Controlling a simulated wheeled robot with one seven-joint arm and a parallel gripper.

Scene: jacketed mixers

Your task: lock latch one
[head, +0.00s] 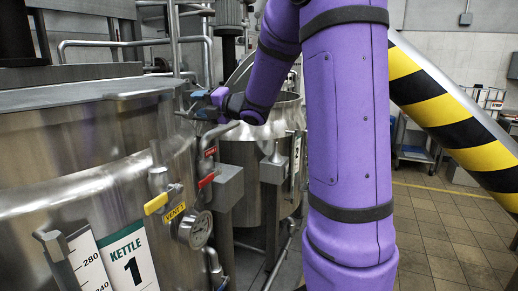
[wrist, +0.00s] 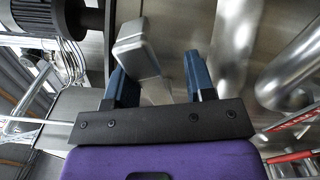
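Kettle 1 (head: 100,140), a steel vessel with a "KETTLE 1" label (head: 127,262), fills the left of the head view. My gripper (head: 196,102) is at the right edge of its lid (head: 80,92). In the wrist view, my gripper (wrist: 153,62) has its two blue fingers spread apart. A grey metal block with rounded edges (wrist: 137,50) shows between and beyond the fingertips, nearer the left finger; it may be part of the latch. I cannot tell whether a finger touches it. The latch is too small to make out clearly in the head view.
A yellow-handled vent valve (head: 157,203), a gauge (head: 195,230) and a red-handled valve (head: 206,180) are on the kettle's right side. A second kettle (head: 250,160) stands behind. A striped yellow-black pipe (head: 450,115) slants at right. Tiled floor (head: 440,235) is open there.

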